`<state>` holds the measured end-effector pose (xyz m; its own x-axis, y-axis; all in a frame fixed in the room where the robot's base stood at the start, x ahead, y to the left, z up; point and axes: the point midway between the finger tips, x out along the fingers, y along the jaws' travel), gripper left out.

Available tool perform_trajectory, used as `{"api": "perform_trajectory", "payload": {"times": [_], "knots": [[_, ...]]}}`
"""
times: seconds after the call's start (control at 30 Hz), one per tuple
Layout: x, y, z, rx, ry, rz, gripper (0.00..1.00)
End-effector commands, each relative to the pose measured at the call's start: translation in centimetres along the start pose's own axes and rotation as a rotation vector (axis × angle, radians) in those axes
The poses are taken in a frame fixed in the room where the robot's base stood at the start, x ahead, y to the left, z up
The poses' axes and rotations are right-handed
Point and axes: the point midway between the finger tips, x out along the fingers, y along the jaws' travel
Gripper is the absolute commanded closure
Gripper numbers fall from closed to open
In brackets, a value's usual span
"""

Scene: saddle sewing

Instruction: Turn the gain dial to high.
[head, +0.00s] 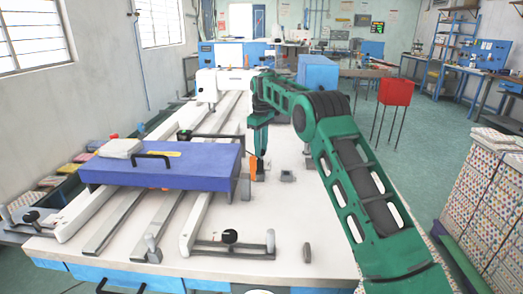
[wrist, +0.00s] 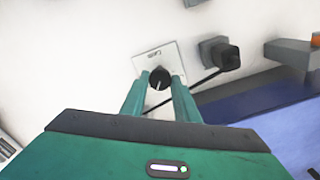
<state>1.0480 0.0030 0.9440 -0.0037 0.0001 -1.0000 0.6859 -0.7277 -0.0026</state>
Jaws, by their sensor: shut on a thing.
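The gain dial (wrist: 159,76) is a round black knob with a pale pointer line. It sits on a small white plate (wrist: 150,60) with lettering that is hard to read at this angle. My gripper (wrist: 158,84) has its two green fingers on either side of the dial, shut on it. The pointer line runs slantwise between the fingers. In the head view my gripper (head: 261,152) points down at the white table top, just right of the purple-blue box, and the dial itself cannot be made out there.
The purple-blue box (head: 165,165) with a black handle stands close left of my gripper. A black-knobbed fitting (wrist: 222,55) is beside the plate, with a thin black rod or cable nearby. A small grey block (head: 287,176) lies to the right. Long rails (head: 125,215) cross the table's left.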

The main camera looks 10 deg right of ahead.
Motion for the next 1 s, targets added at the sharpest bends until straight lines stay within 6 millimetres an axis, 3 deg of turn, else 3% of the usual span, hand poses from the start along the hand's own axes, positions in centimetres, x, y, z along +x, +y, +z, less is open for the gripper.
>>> {"api": "perform_trajectory", "payload": {"times": [0.5,1.0], "knots": [[-0.38,0.33,-0.12,0.358,0.012,0.008,0.95],[-0.33,0.33,-0.01,0.434,0.01,0.007,0.95]]}}
